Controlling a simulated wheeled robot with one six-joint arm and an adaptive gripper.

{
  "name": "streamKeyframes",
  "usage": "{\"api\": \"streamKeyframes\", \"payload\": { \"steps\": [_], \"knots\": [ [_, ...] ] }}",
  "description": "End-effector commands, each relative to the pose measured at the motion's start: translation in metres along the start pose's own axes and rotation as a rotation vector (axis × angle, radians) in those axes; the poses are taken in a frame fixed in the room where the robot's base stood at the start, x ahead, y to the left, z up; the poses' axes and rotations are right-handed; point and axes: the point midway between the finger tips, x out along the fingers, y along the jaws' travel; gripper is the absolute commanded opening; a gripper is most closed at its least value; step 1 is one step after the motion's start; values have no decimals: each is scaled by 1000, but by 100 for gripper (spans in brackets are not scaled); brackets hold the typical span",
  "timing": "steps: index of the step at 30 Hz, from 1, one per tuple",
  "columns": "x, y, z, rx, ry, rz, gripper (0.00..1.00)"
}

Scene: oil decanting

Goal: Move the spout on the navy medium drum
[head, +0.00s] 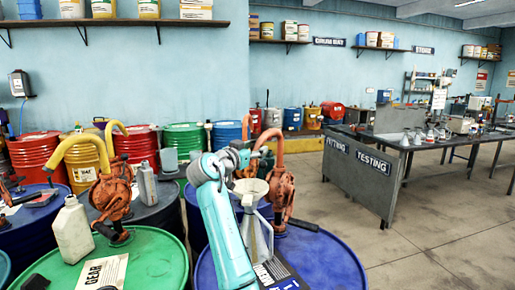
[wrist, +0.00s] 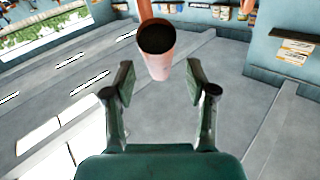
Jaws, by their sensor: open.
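A blue drum (head: 335,262) stands at the front right in the head view, with an orange hand pump (head: 283,190) on its lid. The pump's curved orange spout (head: 268,133) rises above it, beside my wrist. In the wrist view, a pinkish-orange tube, apparently the spout (wrist: 157,66), shows its dark round mouth at the top centre. My gripper (wrist: 159,77) is open, with a finger on each side below the tube. Both fingers look clear of the tube; how deep it sits between them I cannot tell. The fingers are not clear in the head view.
A funnel (head: 254,225) stands on the blue drum beside my arm. A green drum (head: 155,262) with a beige jug (head: 72,232) is at the front left. Another pump (head: 110,190) has a yellow spout. A grey workbench (head: 358,175) stands right; the floor before it is clear.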

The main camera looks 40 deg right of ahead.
Motion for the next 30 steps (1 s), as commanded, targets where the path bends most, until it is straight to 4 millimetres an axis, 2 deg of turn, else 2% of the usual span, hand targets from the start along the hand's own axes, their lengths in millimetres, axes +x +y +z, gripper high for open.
{"api": "streamKeyframes", "payload": {
  "steps": [3, 9, 15, 30],
  "knots": [
    [-26, -1, 1, -1, -1, -3, 56],
    [-64, -1, 1, -1, 0, -4, 56],
    [-87, -1, 1, -1, 0, -3, 56],
    [-93, 0, 1, -1, 0, -1, 56]
  ]
}}
